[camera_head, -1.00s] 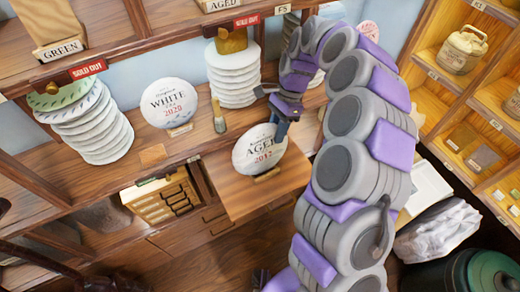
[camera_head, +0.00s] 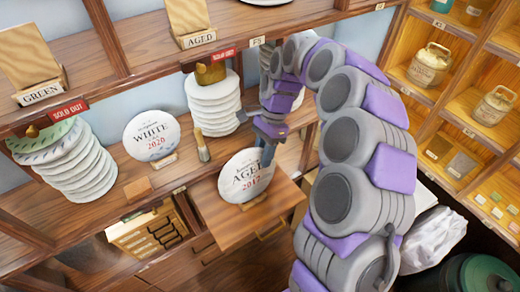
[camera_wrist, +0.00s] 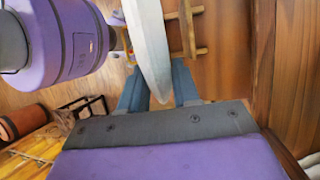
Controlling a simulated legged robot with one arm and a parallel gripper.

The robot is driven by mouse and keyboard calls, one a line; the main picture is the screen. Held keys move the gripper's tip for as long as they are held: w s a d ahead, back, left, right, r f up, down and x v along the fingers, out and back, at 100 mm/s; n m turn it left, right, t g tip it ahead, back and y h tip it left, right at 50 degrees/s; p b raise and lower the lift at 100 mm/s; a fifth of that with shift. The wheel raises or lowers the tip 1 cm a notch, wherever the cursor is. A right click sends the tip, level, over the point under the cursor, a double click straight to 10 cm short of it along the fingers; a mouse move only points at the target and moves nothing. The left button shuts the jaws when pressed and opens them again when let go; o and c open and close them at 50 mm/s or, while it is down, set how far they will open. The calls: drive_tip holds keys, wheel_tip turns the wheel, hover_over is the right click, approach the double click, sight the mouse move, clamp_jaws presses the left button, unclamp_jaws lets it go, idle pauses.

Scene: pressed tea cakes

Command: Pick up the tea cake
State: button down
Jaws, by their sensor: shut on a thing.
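The tea cake (camera_head: 243,172) is a white round disc lettered "AGED 2012". It stands upright over a pull-out wooden shelf (camera_head: 222,230), right by a small wooden stand (camera_head: 254,203). I cannot tell whether it still touches the stand. My gripper (camera_head: 268,152) comes down from above and is shut on the cake's upper right edge. In the wrist view the cake (camera_wrist: 150,45) shows edge-on between the two blue fingers (camera_wrist: 158,90), and the wooden stand (camera_wrist: 187,30) is just to its right.
A "WHITE 2020" cake (camera_head: 152,136) stands on the back shelf. Stacks of white discs (camera_head: 213,105) and green-topped discs (camera_head: 78,170) are beside it, with a small brush (camera_head: 202,147). Cubbies with jars (camera_head: 430,65) line the right.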

drive_tip(key=s+d, duration=0.2)
drive_tip(key=s, duration=0.4)
drive_tip(key=s+d+r+p, duration=0.1)
drive_tip(key=s+d, duration=0.2)
drive_tip(key=s, duration=0.3)
drive_tip(key=shift+s+d+r, duration=0.15)
drive_tip(key=shift+s+d, duration=0.1)
drive_tip(key=shift+s, duration=0.05)
